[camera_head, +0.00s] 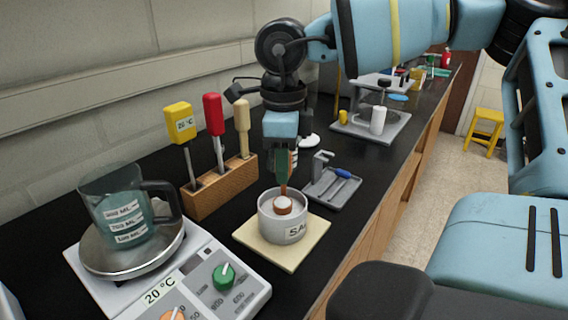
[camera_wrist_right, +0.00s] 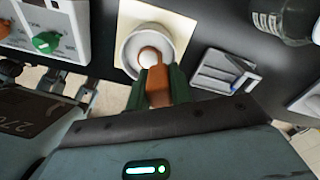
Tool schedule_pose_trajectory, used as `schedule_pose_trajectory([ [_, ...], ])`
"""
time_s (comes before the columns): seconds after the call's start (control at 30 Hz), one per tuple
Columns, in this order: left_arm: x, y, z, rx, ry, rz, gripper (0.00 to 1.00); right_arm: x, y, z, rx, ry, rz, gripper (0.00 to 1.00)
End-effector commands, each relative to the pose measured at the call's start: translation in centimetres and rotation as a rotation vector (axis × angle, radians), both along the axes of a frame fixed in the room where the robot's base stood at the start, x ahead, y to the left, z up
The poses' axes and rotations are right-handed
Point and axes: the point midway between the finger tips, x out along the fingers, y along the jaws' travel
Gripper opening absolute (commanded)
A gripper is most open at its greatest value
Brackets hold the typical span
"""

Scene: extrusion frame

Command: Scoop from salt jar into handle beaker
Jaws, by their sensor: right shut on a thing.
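The salt jar (camera_head: 283,222) is a round grey-white container with a partly hidden label, standing on a cream square pad (camera_head: 262,246). The jar also shows in the right wrist view (camera_wrist_right: 126,52), with white salt inside. My right gripper (camera_head: 284,166) is above the jar, shut on a brown scoop (camera_head: 283,203). The scoop's end (camera_wrist_right: 150,56) is within the jar's opening at the salt. My left gripper is not in view.
A wooden block (camera_head: 220,187) holding yellow, red and cream-handled tools stands behind the jar. A grey tray (camera_head: 333,188) with a blue-handled tool lies right of the jar. A stand with a grey base (camera_head: 371,126) is farther back. The bench's front edge runs along the right.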

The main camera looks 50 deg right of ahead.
Motion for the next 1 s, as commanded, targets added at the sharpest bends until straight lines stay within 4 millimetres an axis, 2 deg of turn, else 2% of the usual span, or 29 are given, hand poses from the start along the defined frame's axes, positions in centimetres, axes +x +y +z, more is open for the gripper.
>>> schedule_pose_trajectory([
  [1.0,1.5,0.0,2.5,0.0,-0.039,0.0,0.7,0.0,0.0,5.9,-0.001,-0.003,-0.001,0.0],
])
